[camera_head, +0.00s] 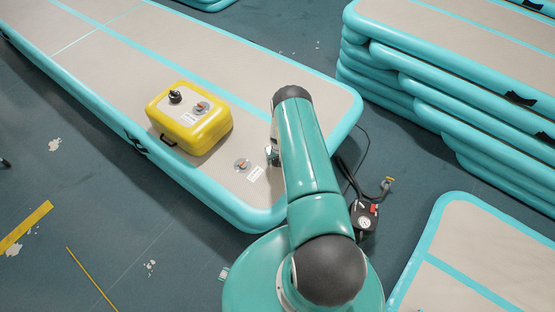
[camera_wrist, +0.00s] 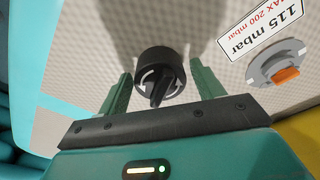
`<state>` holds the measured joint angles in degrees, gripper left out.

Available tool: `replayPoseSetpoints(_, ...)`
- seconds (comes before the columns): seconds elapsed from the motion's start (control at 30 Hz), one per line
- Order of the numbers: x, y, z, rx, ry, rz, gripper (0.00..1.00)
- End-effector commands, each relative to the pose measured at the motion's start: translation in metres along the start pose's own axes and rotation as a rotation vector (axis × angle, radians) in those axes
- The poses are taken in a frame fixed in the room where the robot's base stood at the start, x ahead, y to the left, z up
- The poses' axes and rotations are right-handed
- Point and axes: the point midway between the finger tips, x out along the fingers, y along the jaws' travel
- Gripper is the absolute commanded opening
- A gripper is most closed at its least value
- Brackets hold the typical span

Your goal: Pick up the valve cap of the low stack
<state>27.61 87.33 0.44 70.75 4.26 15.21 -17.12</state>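A black round valve cap (camera_wrist: 160,78) with white curved arrows and a raised grip bar sits on the light grey top of the low track (camera_head: 215,45). In the wrist view my gripper (camera_wrist: 161,98) is open, with one green finger on each side of the cap and a visible gap to each. Beside the cap is a grey valve (camera_wrist: 283,70) with an orange centre and a label reading 115 mbar, max 200 mbar. The valve also shows in the head view (camera_head: 242,165). There, my arm hides the cap and most of my gripper.
A yellow box (camera_head: 190,120) with a black knob (camera_head: 175,97) and another valve stands on the low track, left of my arm. A tall stack of tracks (camera_head: 450,90) is at the right. A pump with a gauge (camera_head: 364,220) and hose lies on the floor.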

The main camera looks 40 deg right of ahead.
Motion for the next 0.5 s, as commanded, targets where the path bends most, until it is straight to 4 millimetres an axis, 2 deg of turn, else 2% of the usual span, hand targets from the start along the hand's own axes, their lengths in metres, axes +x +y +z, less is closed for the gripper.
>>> replayPoseSetpoints(0.03,-0.0001,0.0,0.0,0.0,0.0,0.0,0.56)
replayPoseSetpoints(0.17,-0.0001,-0.0001,0.0,0.0,0.0,0.0,0.31)
replayPoseSetpoints(0.5,-0.0004,-0.0001,0.0,0.0,0.0,0.0,0.3)
